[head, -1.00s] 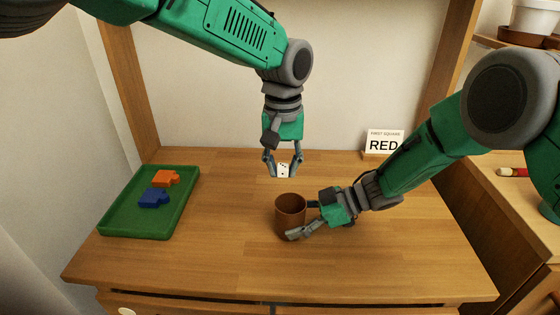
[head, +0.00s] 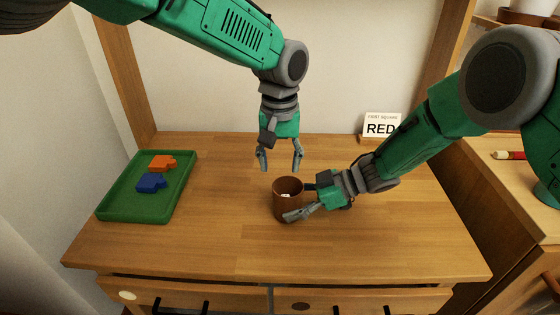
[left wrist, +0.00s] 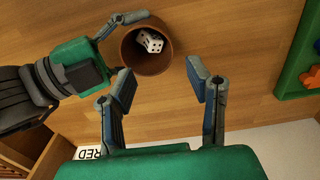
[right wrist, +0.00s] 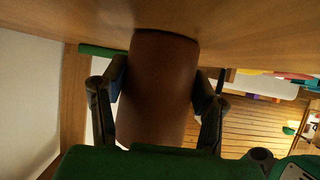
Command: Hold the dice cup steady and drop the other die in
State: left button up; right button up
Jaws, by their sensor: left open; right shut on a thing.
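The brown dice cup (head: 287,204) stands upright on the wooden table in the head view. My right gripper (head: 302,204) is shut on the cup from the right; in the right wrist view the cup (right wrist: 157,90) fills the space between its fingers. White dice with black pips (left wrist: 150,41) lie inside the cup in the left wrist view; they look like two, partly overlapping. A bit of white die (head: 286,195) also shows inside the cup in the head view. My left gripper (head: 280,160) is open and empty above the cup's far side.
A green tray (head: 120,212) at the left holds an orange piece (head: 162,162) and a blue piece (head: 151,183). A sign reading RED (head: 381,126) stands at the table's back right. The table between tray and cup is clear.

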pick_arm(q)
notch_tip(320, 180, up, 12)
dwell(0.5)
jog(key=shift+w, duration=0.1)
dwell(0.4)
pick_arm(e)
jog(key=o, duration=1)
jog(key=shift+c, duration=0.2)
